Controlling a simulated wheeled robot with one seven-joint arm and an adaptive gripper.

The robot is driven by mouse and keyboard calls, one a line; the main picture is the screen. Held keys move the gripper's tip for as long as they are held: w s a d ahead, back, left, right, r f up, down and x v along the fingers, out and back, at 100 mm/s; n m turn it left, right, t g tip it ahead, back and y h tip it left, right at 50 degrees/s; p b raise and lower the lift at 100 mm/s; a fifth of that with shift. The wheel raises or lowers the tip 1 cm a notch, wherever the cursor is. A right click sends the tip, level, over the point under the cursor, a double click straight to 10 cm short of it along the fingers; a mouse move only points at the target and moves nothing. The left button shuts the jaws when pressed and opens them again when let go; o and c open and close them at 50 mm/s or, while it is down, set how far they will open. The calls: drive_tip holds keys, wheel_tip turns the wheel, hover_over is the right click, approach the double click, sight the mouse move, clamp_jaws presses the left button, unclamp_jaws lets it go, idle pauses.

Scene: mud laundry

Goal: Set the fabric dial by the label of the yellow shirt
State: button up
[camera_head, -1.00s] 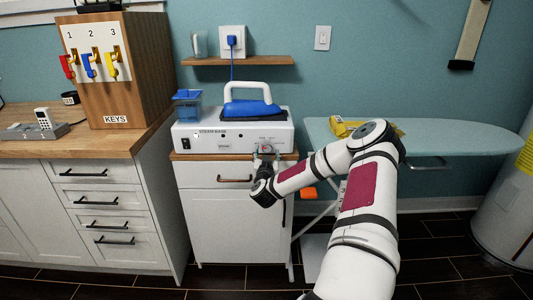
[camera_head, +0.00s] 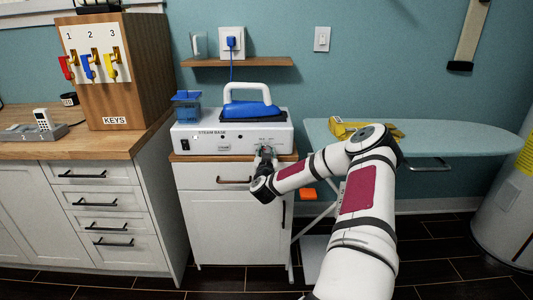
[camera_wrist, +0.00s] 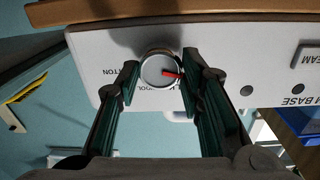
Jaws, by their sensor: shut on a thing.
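The steam base (camera_head: 205,143) is a white box on a small cabinet, with a fabric dial on its front. In the wrist view the fabric dial (camera_wrist: 152,72) is a round pale knob with a red pointer, which points to the right in that picture. Lettering around it is partly hidden and upside down; "COTTON" and "WOOL" partly show. My gripper (camera_wrist: 159,84) has its dark green fingers on both sides of the dial, shut on it. The yellow shirt (camera_head: 345,129) lies on the ironing board; its label cannot be made out.
A blue and white iron (camera_head: 251,108) and a blue water tank (camera_head: 187,108) are on the steam base. The ironing board (camera_head: 455,141) stands to the right, behind my arm. A wooden key box (camera_head: 150,70) stands on the left counter. A wooden shelf (camera_head: 262,61) is above.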

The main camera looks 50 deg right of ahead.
drive_tip(key=shift+w+r+m+p, duration=0.1)
drive_tip(key=shift+m+p, duration=0.3)
drive_tip(key=shift+m, duration=0.8)
drive_tip(key=m, duration=1.2)
drive_tip(key=shift+y+b, duration=0.4)
drive_tip(key=m, duration=0.3)
drive_tip(key=shift+s+t, duration=0.2)
drive_tip(key=shift+t, duration=0.1)
drive_tip(key=m, duration=0.4)
drive_tip(key=shift+d, duration=0.1)
drive_tip(key=m, duration=0.4)
drive_tip(key=shift+f+b, duration=0.2)
drive_tip(key=shift+b, duration=0.1)
drive_tip(key=shift+m, duration=1.7)
drive_tip(key=shift+t, duration=0.3)
